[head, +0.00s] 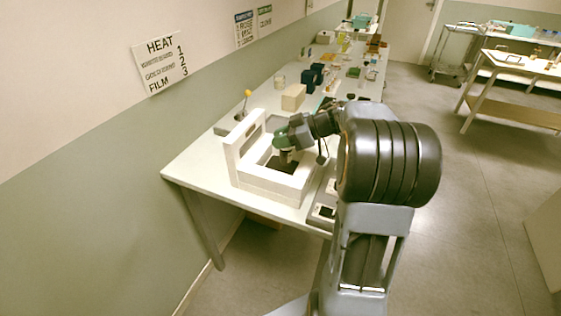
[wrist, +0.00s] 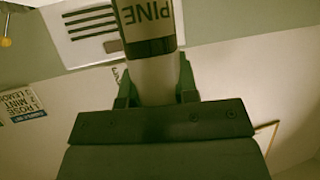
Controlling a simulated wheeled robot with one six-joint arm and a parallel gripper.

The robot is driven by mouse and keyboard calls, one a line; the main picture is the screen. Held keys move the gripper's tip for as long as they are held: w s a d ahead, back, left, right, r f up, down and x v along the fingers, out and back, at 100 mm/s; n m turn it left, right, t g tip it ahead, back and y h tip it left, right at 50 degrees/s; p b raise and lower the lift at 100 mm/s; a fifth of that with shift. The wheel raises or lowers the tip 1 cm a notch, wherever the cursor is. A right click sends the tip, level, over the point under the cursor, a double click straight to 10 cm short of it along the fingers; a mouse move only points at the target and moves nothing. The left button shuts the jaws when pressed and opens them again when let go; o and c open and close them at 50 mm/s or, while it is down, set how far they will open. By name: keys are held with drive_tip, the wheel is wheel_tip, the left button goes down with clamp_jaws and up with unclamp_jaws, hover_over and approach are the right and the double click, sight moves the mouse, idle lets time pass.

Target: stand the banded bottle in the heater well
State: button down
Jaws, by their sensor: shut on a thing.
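The bottle is too small and covered there to make out. Whether its base touches the well floor cannot be told.
The frame's tall back wall (head: 232,160) stands left of my gripper. A tan block (head: 293,97), dark blue blocks (head: 312,77) and a yellow-knobbed lever (head: 247,94) stand farther along the bench (head: 200,163). A tray with dark openings (head: 324,212) lies at the front right.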

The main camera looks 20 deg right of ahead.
sight(281, 155)
drive_tip(key=shift+f+b, duration=0.4)
drive_tip(key=shift+f, duration=2.65)
drive_tip(key=c, duration=0.9)
unclamp_jaws()
